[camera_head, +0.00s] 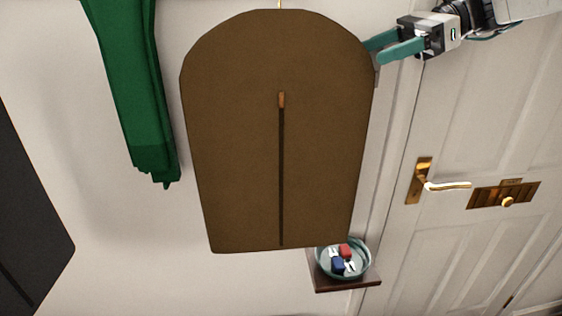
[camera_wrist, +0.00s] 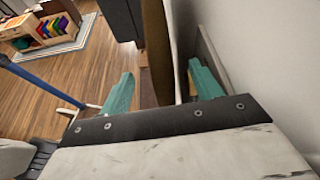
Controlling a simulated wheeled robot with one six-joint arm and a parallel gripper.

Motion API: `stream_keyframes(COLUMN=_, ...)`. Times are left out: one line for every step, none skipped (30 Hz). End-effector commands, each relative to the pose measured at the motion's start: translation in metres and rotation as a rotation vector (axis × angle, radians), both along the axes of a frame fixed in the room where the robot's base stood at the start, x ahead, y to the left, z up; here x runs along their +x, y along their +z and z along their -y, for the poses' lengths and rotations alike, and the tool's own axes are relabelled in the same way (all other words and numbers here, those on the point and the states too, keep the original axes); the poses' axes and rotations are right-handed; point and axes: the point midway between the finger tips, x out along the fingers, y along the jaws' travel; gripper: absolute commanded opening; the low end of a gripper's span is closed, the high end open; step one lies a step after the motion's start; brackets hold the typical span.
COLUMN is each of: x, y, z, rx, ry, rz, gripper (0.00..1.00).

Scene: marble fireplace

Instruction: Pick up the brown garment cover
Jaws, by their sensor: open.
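The brown garment cover (camera_head: 235,130) hangs upright in the middle of the head view, with a dark zip line and an orange-brown pull. My gripper (camera_head: 377,49) reaches in from the upper right to the cover's upper right edge. Its teal fingers are apart; one fingertip seems partly hidden by the cover. In the wrist view the cover shows edge-on as a brown strip (camera_wrist: 158,45), in the gap between the fingers of my gripper (camera_wrist: 162,88). I cannot tell whether either finger touches it.
A green garment (camera_head: 135,90) hangs to the left, and a dark cover (camera_head: 25,215) at far left. A panelled door (camera_head: 480,120) with a brass handle (camera_head: 440,186) is at right. A small shelf (camera_head: 348,284) below holds a bowl (camera_head: 368,262) of small items. The wrist view shows wood floor.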

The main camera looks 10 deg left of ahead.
Motion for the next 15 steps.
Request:
stream_keyframes(x=-0.003, y=-0.003, z=-0.009, rx=0.000, ry=0.003, rz=0.000, gripper=0.64)
stream_keyframes(x=-0.004, y=-0.005, z=-0.013, rx=0.001, ry=0.003, rz=0.000, gripper=0.64)
stream_keyframes(x=-0.006, y=-0.008, z=-0.019, rx=-0.001, ry=0.003, rz=-0.001, gripper=0.64)
stream_keyframes(x=-0.007, y=-0.010, z=-0.023, rx=0.000, ry=0.003, rz=0.000, gripper=0.64)
stream_keyframes(x=-0.008, y=-0.011, z=-0.027, rx=0.000, ry=0.002, rz=0.000, gripper=0.64)
stream_keyframes(x=-0.009, y=-0.013, z=-0.031, rx=-0.001, ry=0.000, rz=0.001, gripper=0.64)
stream_keyframes(x=-0.009, y=-0.015, z=-0.034, rx=-0.001, ry=0.000, rz=0.001, gripper=0.64)
stream_keyframes(x=-0.010, y=-0.016, z=-0.037, rx=-0.001, ry=0.000, rz=0.001, gripper=0.64)
stream_keyframes(x=-0.011, y=-0.017, z=-0.039, rx=-0.001, ry=0.000, rz=0.000, gripper=0.64)
stream_keyframes(x=-0.011, y=-0.018, z=-0.041, rx=-0.001, ry=-0.001, rz=0.001, gripper=0.64)
stream_keyframes(x=-0.011, y=-0.018, z=-0.042, rx=-0.001, ry=-0.002, rz=0.001, gripper=0.64)
stream_keyframes(x=-0.011, y=-0.019, z=-0.042, rx=0.000, ry=-0.003, rz=0.001, gripper=0.64)
stream_keyframes(x=-0.011, y=-0.019, z=-0.042, rx=-0.001, ry=-0.003, rz=0.002, gripper=0.64)
stream_keyframes(x=-0.011, y=-0.019, z=-0.042, rx=-0.001, ry=-0.003, rz=0.002, gripper=0.64)
stream_keyframes(x=-0.011, y=-0.019, z=-0.042, rx=-0.001, ry=-0.003, rz=0.002, gripper=0.64)
